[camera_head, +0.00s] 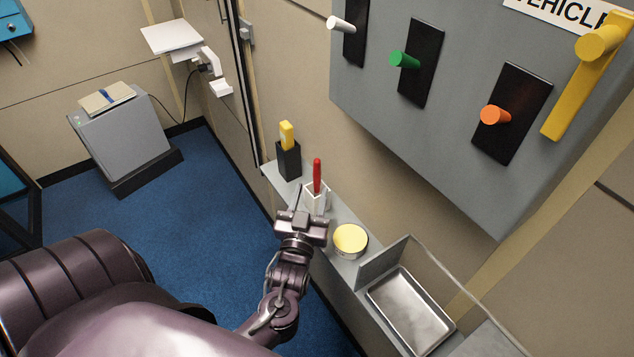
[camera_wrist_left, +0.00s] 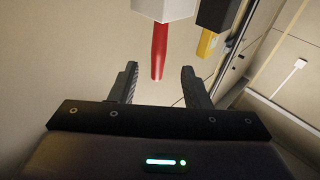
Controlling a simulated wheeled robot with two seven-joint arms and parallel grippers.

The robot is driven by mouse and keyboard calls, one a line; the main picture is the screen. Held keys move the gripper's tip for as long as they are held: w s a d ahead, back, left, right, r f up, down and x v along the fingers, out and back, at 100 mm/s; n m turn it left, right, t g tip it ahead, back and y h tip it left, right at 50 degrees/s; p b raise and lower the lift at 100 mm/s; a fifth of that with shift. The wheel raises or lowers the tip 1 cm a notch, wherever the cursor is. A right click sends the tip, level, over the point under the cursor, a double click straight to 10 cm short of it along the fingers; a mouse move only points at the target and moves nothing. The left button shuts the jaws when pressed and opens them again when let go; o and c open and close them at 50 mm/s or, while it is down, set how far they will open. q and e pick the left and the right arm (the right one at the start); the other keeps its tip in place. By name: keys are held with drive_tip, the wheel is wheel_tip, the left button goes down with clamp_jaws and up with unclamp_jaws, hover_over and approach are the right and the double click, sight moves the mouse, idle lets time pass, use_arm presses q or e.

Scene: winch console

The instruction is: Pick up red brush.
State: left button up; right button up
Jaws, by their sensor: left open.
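The red brush (camera_head: 317,176) stands upright in a white holder (camera_head: 317,197) on the narrow ledge, with its red handle pointing up. My left gripper (camera_head: 301,197) is close beside the holder, at its near-left side in the head view. In the left wrist view the red brush handle (camera_wrist_left: 160,52) hangs from the white holder (camera_wrist_left: 163,8), as that view is turned over. The left gripper (camera_wrist_left: 160,84) is open there, with the handle's tip seen between its fingers and nothing gripped. Whether a finger touches the holder cannot be told. My right gripper is not in view.
A black holder (camera_head: 288,161) with a yellow-handled tool (camera_head: 287,135) stands behind the brush. A yellow-topped round tin (camera_head: 350,240) and a metal tray (camera_head: 409,310) lie nearer on the ledge. A grey lever panel (camera_head: 450,130) overhangs on the right.

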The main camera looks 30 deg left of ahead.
sight(316, 175)
use_arm(q)
drive_tip(key=p+x, duration=0.1)
drive_tip(key=x, duration=0.2)
drive_tip(key=p+x, duration=0.1)
drive_tip(key=x, duration=0.2)
drive_tip(key=shift+d+r+p, duration=0.15)
drive_tip(key=shift+r+p, duration=0.1)
drive_tip(key=shift+p, duration=0.05)
drive_tip(key=shift+w+f, duration=0.1)
drive_tip(key=shift+w, duration=0.35)
clamp_jaws()
